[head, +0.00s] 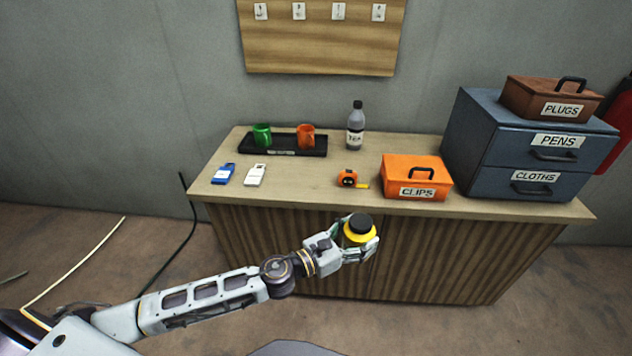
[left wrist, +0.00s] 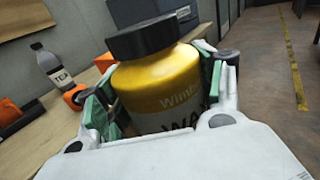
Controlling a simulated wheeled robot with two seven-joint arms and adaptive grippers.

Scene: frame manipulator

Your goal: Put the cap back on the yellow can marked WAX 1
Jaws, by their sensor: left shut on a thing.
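My left gripper (head: 359,246) is shut on a yellow can (head: 358,238), holding it in front of the counter's front edge. In the left wrist view the can (left wrist: 160,85) stands between the green-padded fingers (left wrist: 158,100), slightly tilted in the picture. Its pale label shows "WA"; the rest is hidden by the gripper. A black cap (left wrist: 143,38) sits on top of the can, and it also shows in the head view (head: 360,222). I cannot tell whether it is fully seated. My right gripper is not in view.
The wooden counter (head: 300,192) bears a black tray (head: 283,151) with two mugs, a TEA bottle (head: 355,128), a tape measure (head: 347,179), an orange CLIPS box (head: 416,174) and a blue drawer unit (head: 480,150). The counter's front middle is clear.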

